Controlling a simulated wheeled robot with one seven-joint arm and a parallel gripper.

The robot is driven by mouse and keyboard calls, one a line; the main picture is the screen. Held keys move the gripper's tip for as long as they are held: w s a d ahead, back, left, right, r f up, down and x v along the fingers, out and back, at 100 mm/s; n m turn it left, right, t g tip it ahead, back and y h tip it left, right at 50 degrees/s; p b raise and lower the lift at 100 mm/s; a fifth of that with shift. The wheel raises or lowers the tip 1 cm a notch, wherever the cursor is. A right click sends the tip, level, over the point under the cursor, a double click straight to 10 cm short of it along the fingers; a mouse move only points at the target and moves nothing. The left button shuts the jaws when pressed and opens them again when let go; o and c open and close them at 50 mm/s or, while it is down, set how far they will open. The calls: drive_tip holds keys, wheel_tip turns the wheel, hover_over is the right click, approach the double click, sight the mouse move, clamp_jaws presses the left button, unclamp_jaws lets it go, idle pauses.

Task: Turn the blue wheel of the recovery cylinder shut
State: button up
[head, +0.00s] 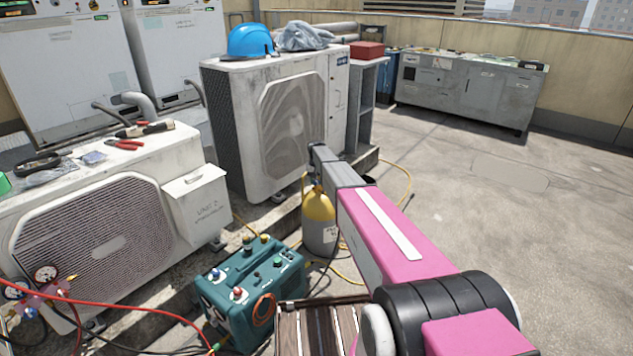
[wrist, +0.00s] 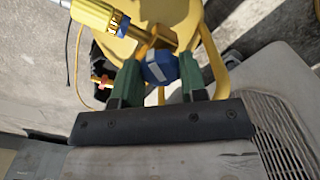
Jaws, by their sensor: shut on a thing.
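The recovery cylinder (head: 318,217) has a yellow top and a grey body and stands upright on the ground between the large condenser and my pink arm. In the wrist view its yellow top and collar ring (wrist: 215,45) fill the upper middle. The blue wheel (wrist: 160,68) sits at the brass valve (wrist: 100,15), between the two green fingers of my gripper (wrist: 160,80). My gripper is shut on the wheel, with a finger on each side. In the head view my arm hides the wheel and the fingertips.
A teal recovery machine (head: 250,285) stands left of the cylinder, with a wooden crate (head: 318,325) in front. Yellow hoses lie around the cylinder. The large condenser (head: 285,115) stands close behind. The roof floor at right (head: 510,210) is clear.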

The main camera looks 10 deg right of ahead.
drive_tip(key=m, duration=1.1)
drive_tip(key=shift+w+a, duration=0.1)
drive_tip(key=m, duration=0.3)
drive_tip(key=shift+m, duration=0.3)
drive_tip(key=m, duration=0.3)
drive_tip(key=shift+m, duration=0.3)
drive_tip(key=m, duration=0.3)
drive_tip(key=shift+w+m, duration=0.1)
drive_tip(key=shift+m, duration=0.2)
drive_tip(key=m, duration=0.7)
drive_tip(key=o, duration=0.9)
